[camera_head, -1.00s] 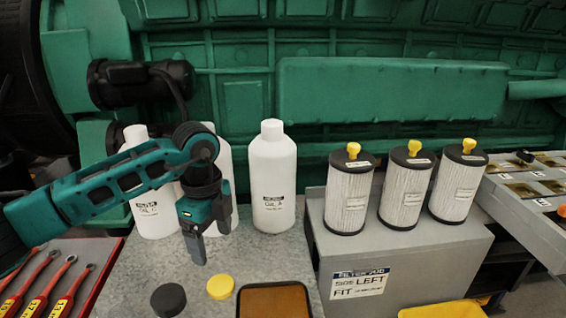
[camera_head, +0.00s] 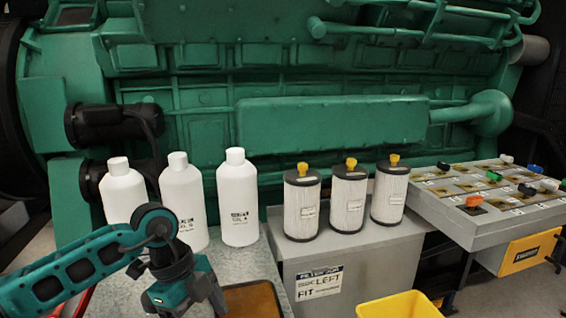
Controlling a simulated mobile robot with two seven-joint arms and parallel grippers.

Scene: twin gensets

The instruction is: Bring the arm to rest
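My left arm comes in from the left, and its gripper (camera_head: 187,297) hangs low in front of the white bottles, over the grey bench top. The bottom edge of the picture cuts off the fingertips, so I cannot tell whether it is open or shut. Nothing shows held in the visible part. My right gripper is not in view.
White bottles (camera_head: 240,205) stand behind my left gripper. A brown-filled tray (camera_head: 252,300) lies beside it. Several pleated filters (camera_head: 347,203) stand on a grey box (camera_head: 350,262). A yellow bin (camera_head: 398,306) is at lower right, below a sloped parts panel (camera_head: 470,235). The green engine (camera_head: 330,122) fills the back.

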